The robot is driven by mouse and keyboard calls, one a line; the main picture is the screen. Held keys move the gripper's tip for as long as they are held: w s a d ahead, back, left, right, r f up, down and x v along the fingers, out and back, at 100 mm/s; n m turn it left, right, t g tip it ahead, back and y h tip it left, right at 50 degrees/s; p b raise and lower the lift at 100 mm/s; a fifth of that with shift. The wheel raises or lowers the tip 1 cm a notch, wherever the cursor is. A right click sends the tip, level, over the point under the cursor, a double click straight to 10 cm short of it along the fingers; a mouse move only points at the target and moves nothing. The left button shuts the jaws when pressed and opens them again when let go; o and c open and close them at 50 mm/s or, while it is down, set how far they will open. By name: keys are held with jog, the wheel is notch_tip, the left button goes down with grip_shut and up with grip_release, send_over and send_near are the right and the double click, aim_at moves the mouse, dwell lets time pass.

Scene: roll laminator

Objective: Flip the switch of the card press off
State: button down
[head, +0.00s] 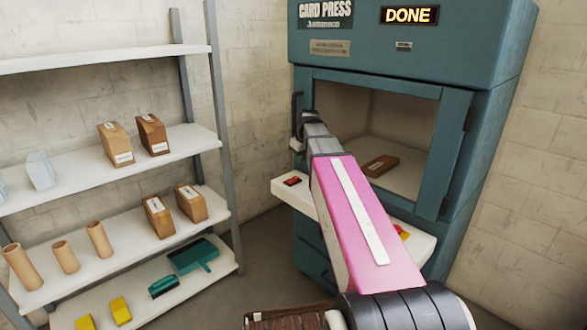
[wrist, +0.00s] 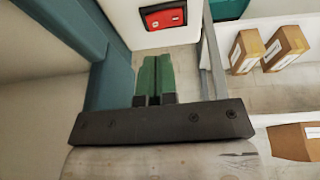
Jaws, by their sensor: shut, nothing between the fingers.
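The card press (head: 420,48) is a teal cabinet with a lit "DONE" sign (head: 409,15). Its red switch (head: 292,181) sits at the left end of the white ledge below the opening. In the wrist view the red switch (wrist: 163,18) is in a black frame, just beyond my green fingertips. I cannot tell which way it is set. My gripper (wrist: 154,62) is shut and empty, with its fingers together. A small gap seems to lie between it and the switch. In the head view my arm largely hides the gripper.
A brown packet (head: 381,165) lies inside the press opening. A red and yellow item (head: 402,231) shows on the ledge's right part, partly behind my arm. A shelf unit (head: 95,180) at the left holds several packets, tubes and a green dustpan (head: 193,256).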

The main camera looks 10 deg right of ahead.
aim_at(294, 178)
jog(key=shift+w+r, duration=0.55)
jog(key=shift+w, duration=0.05)
jog(key=shift+x, duration=5.05)
jog(key=shift+w, duration=0.1)
jog(key=shift+w+d+f+y, duration=0.1)
jog(key=shift+d+f+y, duration=0.05)
jog(key=shift+f+y, duration=0.3)
jog(key=shift+r, duration=0.15)
